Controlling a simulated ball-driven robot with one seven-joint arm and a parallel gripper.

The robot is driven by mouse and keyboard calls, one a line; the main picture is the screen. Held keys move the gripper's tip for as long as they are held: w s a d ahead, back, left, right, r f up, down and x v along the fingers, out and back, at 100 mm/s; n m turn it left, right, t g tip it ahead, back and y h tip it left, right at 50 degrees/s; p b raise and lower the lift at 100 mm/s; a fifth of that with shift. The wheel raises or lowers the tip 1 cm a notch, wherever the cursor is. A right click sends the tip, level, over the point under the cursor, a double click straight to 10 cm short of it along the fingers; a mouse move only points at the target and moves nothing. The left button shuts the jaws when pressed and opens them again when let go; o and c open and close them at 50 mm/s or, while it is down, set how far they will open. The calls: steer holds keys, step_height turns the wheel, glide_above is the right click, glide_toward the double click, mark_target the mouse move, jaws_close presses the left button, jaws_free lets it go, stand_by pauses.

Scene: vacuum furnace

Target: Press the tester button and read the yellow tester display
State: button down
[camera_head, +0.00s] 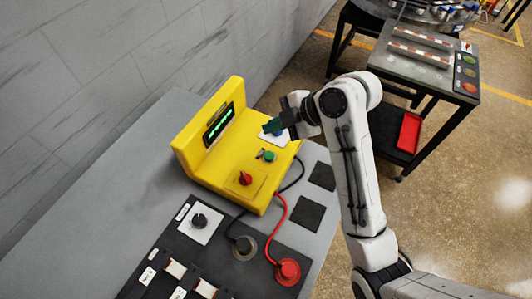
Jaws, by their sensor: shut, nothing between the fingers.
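The yellow tester (222,160) stands on the grey bench against the wall. Its dark display (219,124) shows a row of bright green marks, too small to read. On its sloped top are a red knob or terminal (245,178), a green one (267,156) and a white plate (283,141) with a bluish part at its middle. My gripper (270,127) is shut and empty, its tips over this plate. The tips partly cover the plate and its middle. I cannot tell whether they touch it.
A black panel (215,258) with a knob, terminals and fuse-like parts lies at the front of the bench. Red (279,226) and black leads run from the tester to it. A second table (425,62) with a red tray (409,132) below stands at upper right.

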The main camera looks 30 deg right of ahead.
mark_target(272, 157)
steer(key=shift+f, duration=0.1)
step_height(272, 157, down, 9)
steer(key=b, duration=0.7)
stand_by(1.9)
steer(key=shift+f, duration=0.25)
steer(key=shift+f+b, duration=0.4)
steer(key=shift+b, duration=0.05)
stand_by(0.6)
steer(key=shift+r, duration=0.1)
steer(key=shift+r+p, duration=0.7)
steer(key=shift+r, duration=0.05)
